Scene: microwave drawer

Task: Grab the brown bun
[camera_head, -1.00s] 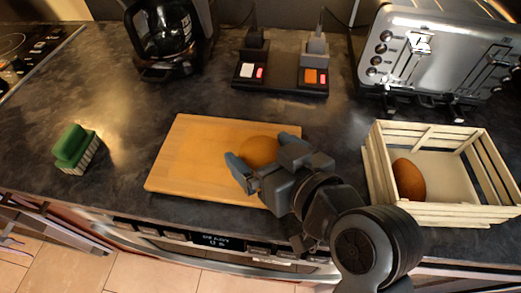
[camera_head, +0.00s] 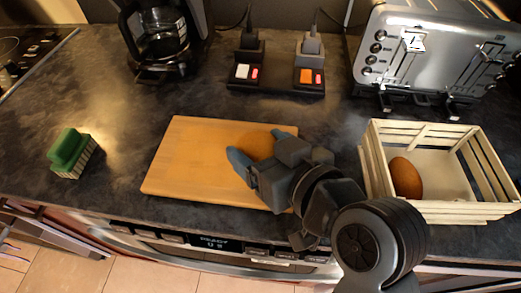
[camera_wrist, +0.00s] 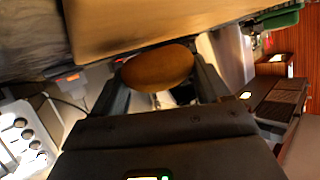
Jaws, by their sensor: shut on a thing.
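The brown bun (camera_head: 255,146) is over the right part of the wooden cutting board (camera_head: 195,165), partly hidden by my gripper. My gripper (camera_head: 256,156) is shut on the bun, with one finger on either side of it. In the wrist view the bun (camera_wrist: 158,68) sits between the two fingers (camera_wrist: 160,82), close to the board's surface (camera_wrist: 120,25). I cannot tell whether the bun still touches the board.
A wooden crate (camera_head: 440,212) with a brown egg-shaped item (camera_head: 406,177) stands at the right. A toaster (camera_head: 440,50), a switch panel (camera_head: 275,80) and a coffee maker (camera_head: 160,40) stand behind. A green brush (camera_head: 70,152) is at the left.

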